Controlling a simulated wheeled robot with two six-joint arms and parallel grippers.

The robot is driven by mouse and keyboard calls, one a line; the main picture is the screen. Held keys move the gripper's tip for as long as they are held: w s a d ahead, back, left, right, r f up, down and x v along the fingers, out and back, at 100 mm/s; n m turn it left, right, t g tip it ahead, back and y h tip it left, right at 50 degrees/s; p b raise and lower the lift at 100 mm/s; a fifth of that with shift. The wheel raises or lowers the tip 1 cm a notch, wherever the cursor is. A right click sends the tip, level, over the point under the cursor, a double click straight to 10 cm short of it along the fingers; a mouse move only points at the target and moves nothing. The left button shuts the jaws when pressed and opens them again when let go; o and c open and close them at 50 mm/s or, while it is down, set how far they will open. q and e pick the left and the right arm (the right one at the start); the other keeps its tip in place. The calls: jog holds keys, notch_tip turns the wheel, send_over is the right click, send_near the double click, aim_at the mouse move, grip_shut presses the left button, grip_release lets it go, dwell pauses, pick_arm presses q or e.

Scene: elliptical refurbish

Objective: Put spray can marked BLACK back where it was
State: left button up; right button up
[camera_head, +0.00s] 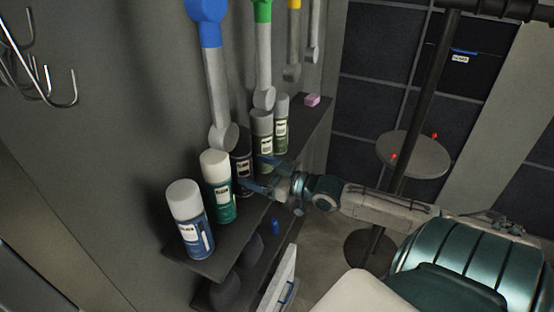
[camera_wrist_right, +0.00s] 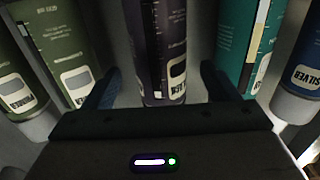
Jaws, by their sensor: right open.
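A dark, nearly black spray can (camera_head: 243,172) stands upright on the wall shelf (camera_head: 222,262), between a teal can and a green can. It fills the middle of the right wrist view (camera_wrist_right: 163,45); its label is too partial to read as BLACK. My right gripper (camera_head: 262,174) is open in front of it, fingers pointing at the wall. In the right wrist view, one finger (camera_wrist_right: 104,92) is on each side of the dark can, with a gap to it. My left gripper is not in view.
A teal can (camera_head: 219,187) and a blue can (camera_head: 189,222) stand nearer on the shelf. Two green cans (camera_head: 262,140) (camera_head: 281,125) stand farther along, then a pink block (camera_head: 312,100). Wrenches (camera_head: 216,90) hang above.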

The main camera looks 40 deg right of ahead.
jog(key=shift+p+v, duration=2.25)
jog(key=shift+v, duration=0.6)
